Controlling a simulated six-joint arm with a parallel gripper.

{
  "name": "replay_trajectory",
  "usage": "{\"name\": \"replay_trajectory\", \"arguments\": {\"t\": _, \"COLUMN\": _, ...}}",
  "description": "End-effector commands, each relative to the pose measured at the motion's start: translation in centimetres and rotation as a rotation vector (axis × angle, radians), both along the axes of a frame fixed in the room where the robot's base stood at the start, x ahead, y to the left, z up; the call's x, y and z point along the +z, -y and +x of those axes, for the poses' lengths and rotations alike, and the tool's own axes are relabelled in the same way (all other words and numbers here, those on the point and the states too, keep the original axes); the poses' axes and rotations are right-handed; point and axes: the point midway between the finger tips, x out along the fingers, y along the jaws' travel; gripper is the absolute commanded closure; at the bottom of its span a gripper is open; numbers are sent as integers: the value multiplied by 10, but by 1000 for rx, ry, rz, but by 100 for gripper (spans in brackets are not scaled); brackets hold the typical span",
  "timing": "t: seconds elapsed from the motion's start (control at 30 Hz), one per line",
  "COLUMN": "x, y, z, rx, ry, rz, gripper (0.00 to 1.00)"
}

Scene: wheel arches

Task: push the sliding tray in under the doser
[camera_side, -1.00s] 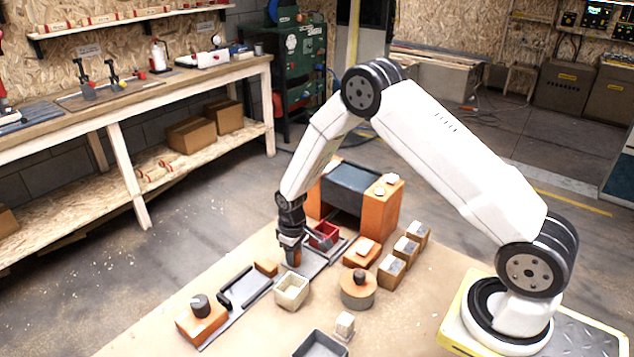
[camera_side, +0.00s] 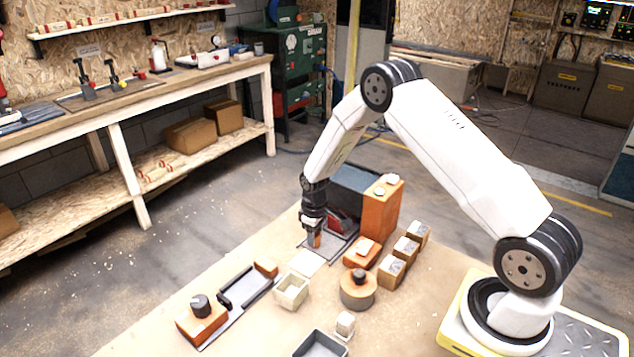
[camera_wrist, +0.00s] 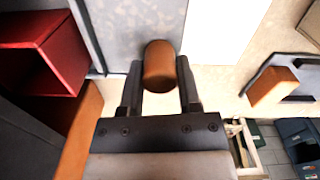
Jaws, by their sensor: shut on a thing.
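The doser is a dark hopper box (camera_side: 350,188) on orange side posts (camera_side: 379,210), at the back of the table. The sliding tray (camera_wrist: 125,25) is a grey plate with a red bin (camera_side: 341,226) on it. In the side view the bin is partly hidden by my gripper and sits at the doser's opening, at least partly beneath it. The red bin also shows at the left of the wrist view (camera_wrist: 45,60). My gripper (camera_wrist: 160,80) is shut on the tray's orange knob (camera_wrist: 160,60), one finger on each side.
A white strip (camera_side: 306,262) lies bare in front of the tray. Nearby are a cream open box (camera_side: 291,290), a round orange piece with a dark knob (camera_side: 358,290), an orange block (camera_side: 362,254) and several small brown boxes (camera_side: 405,248). A black-railed fixture (camera_side: 245,288) lies front left.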

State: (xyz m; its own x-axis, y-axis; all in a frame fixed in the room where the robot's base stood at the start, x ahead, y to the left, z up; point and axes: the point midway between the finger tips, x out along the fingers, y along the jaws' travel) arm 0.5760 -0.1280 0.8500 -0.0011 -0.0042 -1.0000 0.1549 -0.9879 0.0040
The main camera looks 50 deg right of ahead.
Motion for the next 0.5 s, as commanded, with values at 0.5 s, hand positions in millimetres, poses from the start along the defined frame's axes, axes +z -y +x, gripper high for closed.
{"name": "replay_trajectory", "arguments": {"t": 0.5, "x": 1, "y": 51, "z": 0, "rx": 1, "ry": 5, "rz": -3, "gripper": 100}}
